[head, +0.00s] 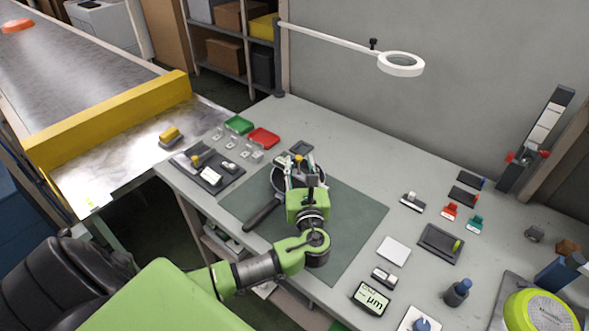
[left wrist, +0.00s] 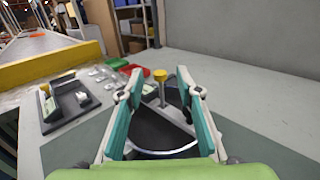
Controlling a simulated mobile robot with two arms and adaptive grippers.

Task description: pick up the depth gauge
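The depth gauge (left wrist: 161,92) has a yellow knob, a thin upright stem and a grey bar base. In the left wrist view its base lies across the dark pan (left wrist: 150,132). My left gripper (left wrist: 159,85) is open, its teal fingers on either side of the gauge's stem with visible gaps. In the head view my left gripper (head: 299,166) is over the pan (head: 262,214), whose handle points to the lower left; the gripper mostly hides the gauge. My right gripper is not in view.
A black tray (head: 222,182) with small tools lies left of the pan. Green (head: 238,124) and red (head: 264,138) bins stand behind it. A micrometer display (head: 372,298) and several small blocks lie at the right. A magnifier lamp (head: 400,64) overhangs the bench's back.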

